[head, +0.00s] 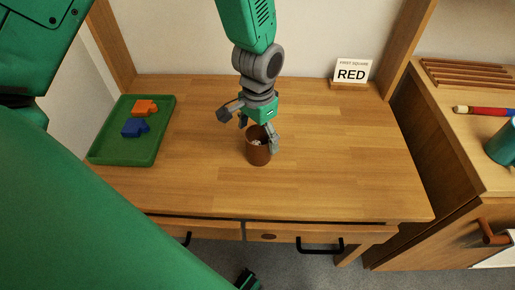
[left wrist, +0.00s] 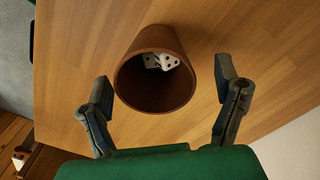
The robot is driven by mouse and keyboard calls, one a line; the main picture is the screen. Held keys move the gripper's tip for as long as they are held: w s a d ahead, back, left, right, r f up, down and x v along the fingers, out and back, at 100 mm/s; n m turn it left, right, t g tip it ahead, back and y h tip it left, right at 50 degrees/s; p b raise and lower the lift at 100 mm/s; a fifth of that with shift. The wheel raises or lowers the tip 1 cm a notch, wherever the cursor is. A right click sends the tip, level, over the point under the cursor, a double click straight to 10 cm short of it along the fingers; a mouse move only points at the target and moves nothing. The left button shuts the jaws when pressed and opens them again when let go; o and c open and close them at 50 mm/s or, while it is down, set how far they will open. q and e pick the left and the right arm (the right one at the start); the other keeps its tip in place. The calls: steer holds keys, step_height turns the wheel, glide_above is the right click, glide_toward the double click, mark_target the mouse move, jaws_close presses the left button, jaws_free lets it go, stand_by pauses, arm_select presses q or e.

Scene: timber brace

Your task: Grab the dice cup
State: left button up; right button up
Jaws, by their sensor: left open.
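The dice cup (head: 258,153) is a brown cup standing upright on the wooden desk, near its middle. White dice with dark pips (left wrist: 162,62) lie inside it, seen through its open mouth. My left gripper (head: 248,128) is over the cup, with its fingers spread wide. In the left wrist view the cup (left wrist: 154,98) sits between the two open fingers, with a gap on each side. In the head view one finger overlaps the cup's right rim; whether it touches cannot be told there.
A green tray (head: 104,151) at the desk's left holds an orange block (head: 145,107) and a blue block (head: 135,128). A card reading RED (head: 351,72) stands at the back right. The desktop (head: 345,150) right of the cup is clear. A side cabinet (head: 455,150) adjoins on the right.

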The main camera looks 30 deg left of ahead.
arm_select(q)
steer(key=shift+d+f, duration=0.15)
steer(key=shift+f, duration=0.3)
steer(key=shift+d+r, duration=0.15)
steer(key=shift+d, duration=0.1)
steer(key=c, duration=1.2)
steer(key=shift+a, duration=0.3)
steer(key=shift+c, duration=0.3)
